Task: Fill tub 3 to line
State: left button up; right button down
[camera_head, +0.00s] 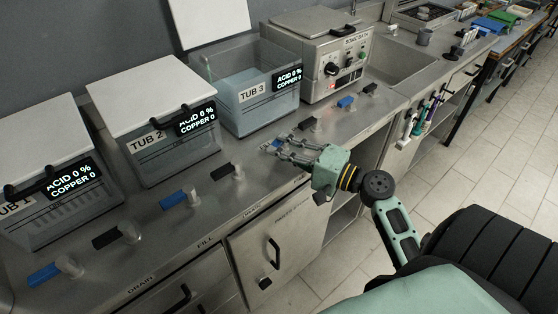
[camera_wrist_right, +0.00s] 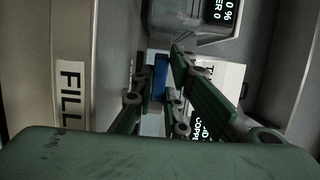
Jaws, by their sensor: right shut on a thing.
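Tub 3 (camera_head: 262,113) is a clear tub with its white lid (camera_head: 212,22) raised; its display (camera_head: 288,79) reads acid 0 % and copper 0. A pale blue tone shows inside, but I cannot make out a liquid level or a line. My right gripper (camera_head: 278,147) is at the counter in front of tub 3, shut on a blue valve handle (camera_head: 268,147). The handle (camera_wrist_right: 160,75) also shows between the fingers in the right wrist view, near a FILL label (camera_wrist_right: 71,97). The fingers partly hide it. My left gripper is out of view.
Closed tub 2 (camera_head: 178,150) and tub 1 (camera_head: 70,210) stand to the left. A black handle (camera_head: 307,123) sits just right of my gripper, another (camera_head: 221,171) to its left. The sonic bath (camera_head: 325,60) and sink (camera_head: 400,65) are to the right.

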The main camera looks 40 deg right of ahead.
jog(key=shift+s+d+f+n+g+y+b, duration=0.1)
jog(key=shift+d+f+n+g+y+b, duration=0.15)
jog(key=shift+y+b, duration=0.2)
jog(key=shift+s+f+n+g+y+b, duration=0.1)
jog(key=shift+n+g+y+b, duration=0.05)
jog(key=shift+n+y+b, duration=0.25)
jog(key=shift+r+y, duration=0.2)
jog(key=shift+y, duration=0.05)
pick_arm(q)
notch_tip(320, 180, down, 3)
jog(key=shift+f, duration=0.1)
pick_arm(e)
jog(key=shift+r+g, duration=0.1)
jog(key=shift+g, duration=0.2)
jog(key=c, duration=1.8)
grip_release()
jog(key=shift+o, duration=0.2)
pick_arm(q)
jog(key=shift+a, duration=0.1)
pick_arm(e)
jog(key=shift+s+d, duration=0.1)
jog(key=v, duration=1.1)
jog(key=shift+s+d, duration=0.25)
jog(key=shift+s, duration=0.1)
